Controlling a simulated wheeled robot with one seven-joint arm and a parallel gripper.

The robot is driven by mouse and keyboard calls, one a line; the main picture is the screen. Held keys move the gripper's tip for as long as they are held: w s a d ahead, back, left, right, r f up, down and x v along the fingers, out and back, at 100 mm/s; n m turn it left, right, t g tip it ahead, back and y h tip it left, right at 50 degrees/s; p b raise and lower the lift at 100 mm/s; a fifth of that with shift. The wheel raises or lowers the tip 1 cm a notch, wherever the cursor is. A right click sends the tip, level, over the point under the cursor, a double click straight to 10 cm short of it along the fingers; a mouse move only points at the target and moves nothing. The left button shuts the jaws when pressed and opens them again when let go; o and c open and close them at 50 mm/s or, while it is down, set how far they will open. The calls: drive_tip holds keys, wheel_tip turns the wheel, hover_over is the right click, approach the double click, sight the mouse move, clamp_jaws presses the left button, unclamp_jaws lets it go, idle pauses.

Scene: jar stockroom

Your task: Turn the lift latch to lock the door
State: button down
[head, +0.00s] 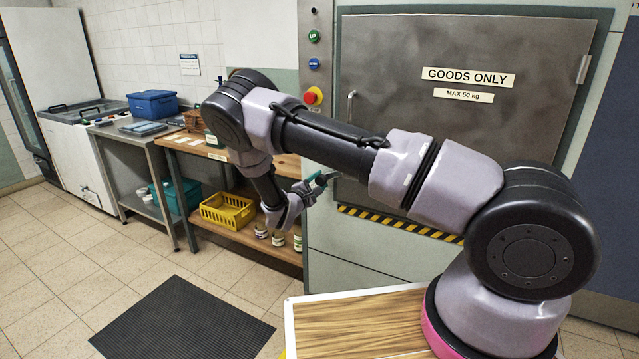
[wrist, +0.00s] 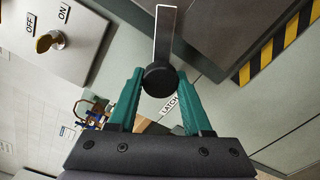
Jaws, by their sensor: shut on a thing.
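The lift latch shows in the wrist view as a flat silver bar (wrist: 166,38) with a round black hub (wrist: 158,80) at its near end. The bar points up in that picture. A LATCH label (wrist: 170,105) is on the panel behind it. My gripper (wrist: 158,77) has its teal fingers shut on the latch, one either side of the black hub. In the head view my gripper (head: 320,179) is at the lower left of the grey lift door (head: 390,120), which looks shut. The latch is too small there to make out clearly.
A yellow-black striped strip (head: 400,224) runs below the door. A red button (head: 313,96) is on the post left of it. In the wrist view an ON/OFF switch (wrist: 45,42) is at upper left. A bench (head: 235,158) with a yellow crate (head: 228,210) below stands left.

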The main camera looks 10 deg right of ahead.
drive_tip(key=m, duration=0.5)
drive_tip(key=shift+m, duration=0.3)
idle(0.4)
drive_tip(key=shift+c, duration=1.7)
unclamp_jaws()
drive_tip(key=shift+s+a, duration=0.1)
drive_tip(key=v, duration=1)
drive_tip(key=shift+s+a, duration=0.15)
drive_tip(key=shift+s, duration=0.1)
drive_tip(key=shift+r, duration=0.1)
